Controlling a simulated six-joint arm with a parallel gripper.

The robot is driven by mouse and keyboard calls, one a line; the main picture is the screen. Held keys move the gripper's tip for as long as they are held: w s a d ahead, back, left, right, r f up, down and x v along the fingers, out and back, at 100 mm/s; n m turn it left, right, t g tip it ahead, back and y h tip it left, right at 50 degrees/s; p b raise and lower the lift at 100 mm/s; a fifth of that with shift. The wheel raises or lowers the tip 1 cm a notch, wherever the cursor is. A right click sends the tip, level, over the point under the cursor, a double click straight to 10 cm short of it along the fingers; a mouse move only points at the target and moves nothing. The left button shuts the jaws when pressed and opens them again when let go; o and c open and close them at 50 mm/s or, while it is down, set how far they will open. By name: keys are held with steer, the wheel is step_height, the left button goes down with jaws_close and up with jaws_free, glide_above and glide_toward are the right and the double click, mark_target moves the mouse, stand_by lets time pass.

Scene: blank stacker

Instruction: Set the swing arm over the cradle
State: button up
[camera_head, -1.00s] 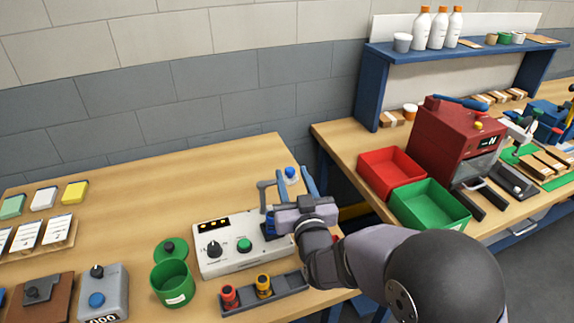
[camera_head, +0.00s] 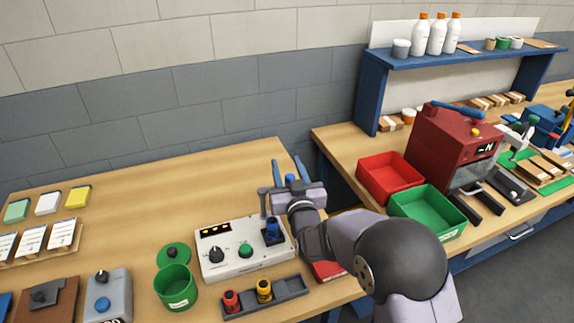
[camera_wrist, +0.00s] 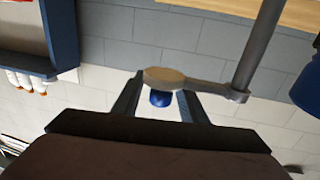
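The swing arm (camera_head: 268,189) is a grey bar on an upright post at the back right of a white control box (camera_head: 240,262). Its round end carries a blue knob (camera_head: 290,179) and points away to the right, off the blue cradle (camera_head: 272,233) on the box top. My gripper (camera_head: 286,163) is behind the cradle with its fingers on both sides of the knob. In the wrist view, the knob (camera_wrist: 160,98) shows between the open fingers with a gap on each side. The swing arm's disc (camera_wrist: 164,76) hides part of the fingertip area.
A tray (camera_head: 264,297) with a red and a yellow-orange part lies before the box. A green canister (camera_head: 175,287) stands left of it. Red (camera_head: 390,178) and green (camera_head: 428,212) bins stand on the right bench. The table behind the box is mostly clear.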

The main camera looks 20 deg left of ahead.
jaws_close()
